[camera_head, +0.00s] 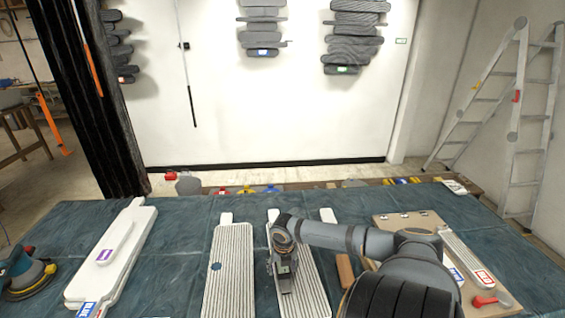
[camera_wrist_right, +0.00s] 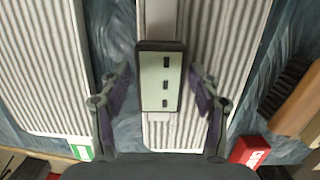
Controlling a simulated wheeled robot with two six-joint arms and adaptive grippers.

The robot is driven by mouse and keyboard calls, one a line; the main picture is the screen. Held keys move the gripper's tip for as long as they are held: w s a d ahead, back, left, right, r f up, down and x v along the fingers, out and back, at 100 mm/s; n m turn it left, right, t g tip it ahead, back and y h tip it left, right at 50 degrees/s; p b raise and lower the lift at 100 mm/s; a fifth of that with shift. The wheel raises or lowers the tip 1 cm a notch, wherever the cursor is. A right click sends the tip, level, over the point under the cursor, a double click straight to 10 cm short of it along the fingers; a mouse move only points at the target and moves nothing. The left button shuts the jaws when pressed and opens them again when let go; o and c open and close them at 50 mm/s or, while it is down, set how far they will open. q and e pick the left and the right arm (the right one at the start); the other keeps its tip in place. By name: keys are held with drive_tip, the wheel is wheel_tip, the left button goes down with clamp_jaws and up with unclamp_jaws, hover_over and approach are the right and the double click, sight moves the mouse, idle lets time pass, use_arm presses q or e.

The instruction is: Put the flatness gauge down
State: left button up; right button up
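My right gripper (camera_wrist_right: 161,90) has one finger on each side of the gauge, with a narrow gap at both sides. In the head view my right gripper (camera_head: 285,268) is low over the middle ribbed panel (camera_head: 311,285) and hides most of the gauge. My left gripper is out of view.
Another ribbed panel (camera_head: 230,275) lies to the left, a smooth white board (camera_head: 112,255) farther left. A power tool (camera_head: 25,272) is at the left edge. A brown block (camera_head: 345,268), a wooden board (camera_head: 392,222) and a red-handled tool (camera_head: 488,300) are right. Blue cloth covers the table.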

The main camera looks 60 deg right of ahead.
sight(284, 270)
wheel_tip(284, 270, up, 12)
drive_tip(key=s+a+p, duration=0.1)
drive_tip(key=p, duration=0.8)
drive_tip(key=shift+s+a, duration=0.15)
drive_tip(key=shift+s, duration=0.05)
drive_tip(key=shift+r, duration=0.1)
